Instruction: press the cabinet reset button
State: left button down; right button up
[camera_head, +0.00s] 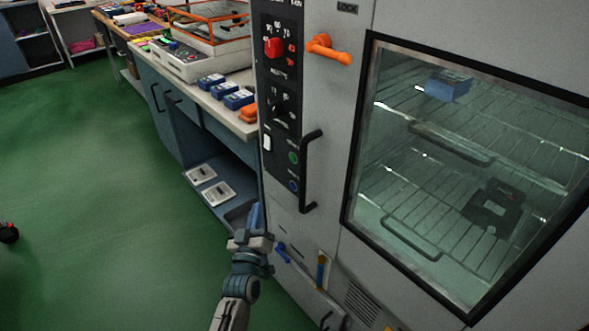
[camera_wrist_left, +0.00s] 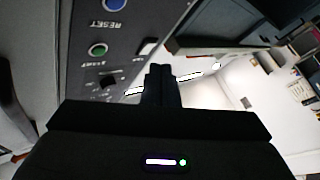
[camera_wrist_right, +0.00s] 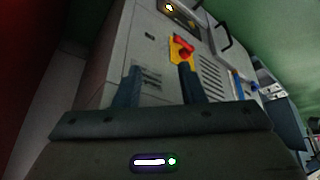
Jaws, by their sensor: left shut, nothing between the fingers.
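The grey cabinet's black control panel carries the blue reset button (camera_head: 293,186), below a green button (camera_head: 293,157). In the left wrist view the blue button (camera_wrist_left: 113,4) is cut by the top edge, with an upside-down RESET label beside it. My left gripper (camera_head: 255,215) is shut and empty, left of and below the blue button and apart from it. Its closed fingers (camera_wrist_left: 160,80) also show in the left wrist view. My right gripper (camera_wrist_right: 160,82) is open and empty in the right wrist view, facing a grey cabinet surface; it is not in the head view.
A black handle (camera_head: 308,172) stands out just right of the buttons. An orange lever (camera_head: 328,50) sticks out higher up. The glass door (camera_head: 450,170) shows wire racks. A workbench (camera_head: 190,85) stands left of the cabinet; the green floor (camera_head: 90,200) is open. A red-and-yellow switch (camera_wrist_right: 182,48) shows in the right wrist view.

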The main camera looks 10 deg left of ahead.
aim_at(293, 186)
pick_arm(q)
jog(key=shift+r, duration=0.15)
pick_arm(e)
jog(key=shift+s, duration=0.1)
